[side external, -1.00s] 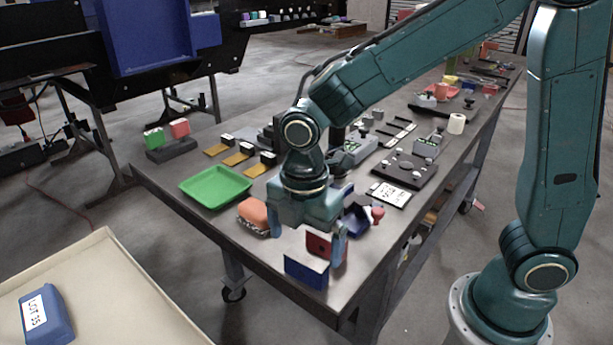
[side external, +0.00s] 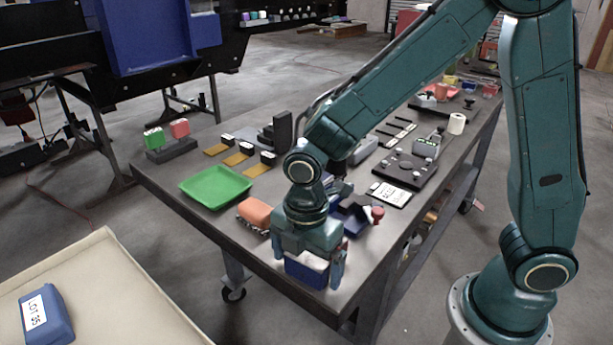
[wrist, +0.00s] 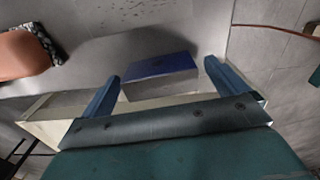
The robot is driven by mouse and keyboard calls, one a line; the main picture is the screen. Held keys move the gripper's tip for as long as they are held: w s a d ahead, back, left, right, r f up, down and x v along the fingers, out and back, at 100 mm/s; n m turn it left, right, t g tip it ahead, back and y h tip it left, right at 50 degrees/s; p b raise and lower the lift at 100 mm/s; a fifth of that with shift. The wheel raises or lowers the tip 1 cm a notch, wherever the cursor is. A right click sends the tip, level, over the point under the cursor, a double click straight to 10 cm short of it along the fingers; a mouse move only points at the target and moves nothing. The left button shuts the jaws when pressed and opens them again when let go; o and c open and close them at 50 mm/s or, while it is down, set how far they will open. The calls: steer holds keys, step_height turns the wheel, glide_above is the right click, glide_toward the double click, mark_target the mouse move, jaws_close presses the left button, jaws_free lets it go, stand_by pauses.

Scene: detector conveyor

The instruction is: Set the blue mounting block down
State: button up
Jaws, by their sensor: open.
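The blue mounting block (side external: 306,273) is at the near corner of the dark table, between the fingers of my gripper (side external: 308,268). In the wrist view the block (wrist: 160,66) shows a dark blue face and a paler grey face. My gripper (wrist: 162,72) is open there, with one finger on each side of the block and visible gaps. The block appears to rest on the table top, but its underside is hidden. A bit of red shows beside the right finger in the side view, mostly hidden.
An orange object (side external: 255,212) lies just left of my gripper, with a green tray (side external: 215,186) beyond. A dark blue bin (side external: 350,220) and small red piece (side external: 377,213) are behind to the right. The table edge is close. A blue LOT 35 box (side external: 46,315) sits lower left.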

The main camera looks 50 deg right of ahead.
mark_target(306, 259)
stand_by(0.3)
steer(key=c, duration=1.4)
steer(key=shift+o, duration=0.2)
steer(key=shift+r, duration=0.1)
step_height(306, 259, up, 20)
